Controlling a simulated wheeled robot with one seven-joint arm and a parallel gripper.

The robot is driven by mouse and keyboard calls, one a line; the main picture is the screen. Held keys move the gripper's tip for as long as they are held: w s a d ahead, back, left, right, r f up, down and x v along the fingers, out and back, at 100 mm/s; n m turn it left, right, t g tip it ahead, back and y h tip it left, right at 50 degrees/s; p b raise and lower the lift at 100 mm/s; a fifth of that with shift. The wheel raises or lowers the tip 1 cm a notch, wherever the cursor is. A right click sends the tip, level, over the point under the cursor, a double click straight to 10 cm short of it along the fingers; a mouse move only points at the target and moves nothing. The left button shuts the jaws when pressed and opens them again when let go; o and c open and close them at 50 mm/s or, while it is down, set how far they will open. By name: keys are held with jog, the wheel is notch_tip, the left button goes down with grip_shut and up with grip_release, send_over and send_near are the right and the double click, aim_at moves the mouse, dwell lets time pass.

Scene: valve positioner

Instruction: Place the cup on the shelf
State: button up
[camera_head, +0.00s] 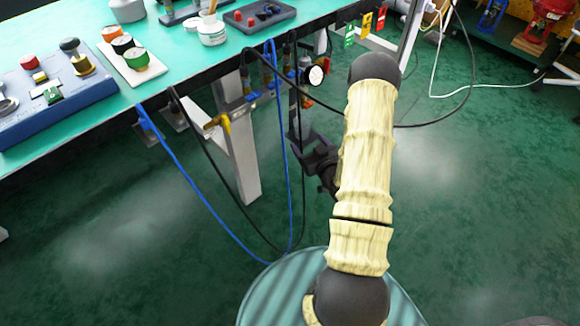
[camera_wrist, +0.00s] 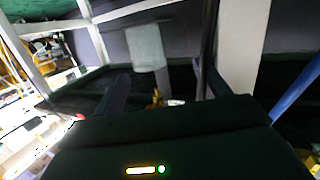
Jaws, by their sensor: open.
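My gripper (camera_head: 314,152) hangs beside the green workbench (camera_head: 175,48), near its front edge and below the top, partly hidden by my arm. In the wrist view its two dark fingers (camera_wrist: 165,88) stand apart, with nothing clearly held between them. I cannot clearly identify the cup. A white jar (camera_head: 212,34) with a stick in it and a grey pot (camera_head: 128,10) stand on the bench. A pale upright shape (camera_wrist: 147,47) shows beyond the fingers in the wrist view; I cannot tell what it is. No shelf is clearly identifiable.
Blue and black cables (camera_head: 187,171) hang in loops from the bench edge. A white bench leg (camera_head: 241,165) stands left of my gripper. A blue control panel (camera_head: 58,92) lies on the bench. Coloured tags (camera_head: 366,24) hang at the edge.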

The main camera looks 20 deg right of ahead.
jog(key=s+a+r+g, duration=0.1)
jog(key=a+r+g, duration=0.6)
jog(key=s+a+r+g, duration=0.3)
jog(key=s+a+r, duration=0.1)
jog(key=s, duration=0.4)
jog(key=s+a+r+g, duration=0.3)
jog(key=s+a+r, duration=0.1)
jog(key=s, duration=0.4)
jog(key=shift+s+a+m+g, duration=0.3)
jog(key=shift+a+m, duration=0.1)
jog(key=shift+a, duration=0.1)
jog(key=shift+w, duration=0.15)
jog(key=shift+d, duration=0.1)
